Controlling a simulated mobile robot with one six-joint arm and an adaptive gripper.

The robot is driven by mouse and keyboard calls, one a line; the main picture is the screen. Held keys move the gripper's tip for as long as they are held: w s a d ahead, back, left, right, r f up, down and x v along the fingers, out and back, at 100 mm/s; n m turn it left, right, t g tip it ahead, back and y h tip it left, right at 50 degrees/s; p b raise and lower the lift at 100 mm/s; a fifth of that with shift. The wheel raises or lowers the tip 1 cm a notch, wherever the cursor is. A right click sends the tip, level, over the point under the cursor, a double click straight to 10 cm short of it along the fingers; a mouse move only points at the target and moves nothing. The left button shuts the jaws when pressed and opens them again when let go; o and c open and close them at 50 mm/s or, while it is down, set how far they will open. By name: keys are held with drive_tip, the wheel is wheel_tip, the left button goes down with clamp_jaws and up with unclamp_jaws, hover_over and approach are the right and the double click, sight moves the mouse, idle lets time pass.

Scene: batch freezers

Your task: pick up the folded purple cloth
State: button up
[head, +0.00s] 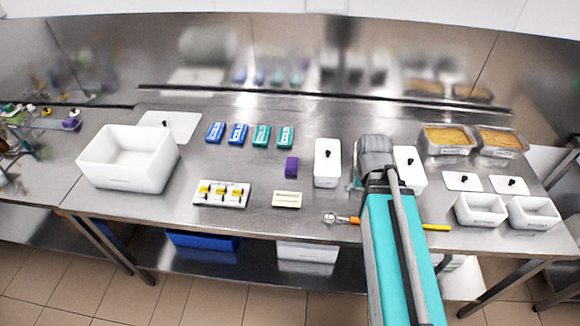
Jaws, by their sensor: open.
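The folded purple cloth (291,167) is a small dark purple block shape on the steel table, near the middle of the head view. It lies left of a white lidded tub and behind a small cream-coloured block. My gripper (356,186) is at the end of my teal arm, to the right of the cloth and apart from it, near the right side of that tub. Its fingers are small and partly hidden by my wrist. It is open, and I see nothing held in it.
The white lidded tub (327,163) stands between cloth and gripper. Blue and green packs (249,134) lie behind the cloth. A white tray (221,194) and the cream block (287,199) lie in front. A tool with an orange handle (342,219) lies at the front edge.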

drive_tip(key=w+a, duration=0.8)
drive_tip(key=w, duration=0.6)
hover_over(292, 163)
drive_tip(key=shift+a+f+b, duration=0.2)
drive_tip(key=shift+f+b, duration=0.25)
drive_tip(key=shift+f, duration=0.05)
wheel_tip(292, 163, down, 9)
drive_tip(key=b, duration=0.8)
drive_tip(key=shift+r+b, duration=0.2)
drive_tip(key=shift+b, duration=0.1)
drive_tip(key=shift+f, duration=0.15)
drive_tip(key=shift+d+f+b, duration=0.15)
drive_tip(key=shift+f+b, duration=2.3)
drive_tip(key=shift+b, duration=0.15)
drive_tip(key=c, duration=1)
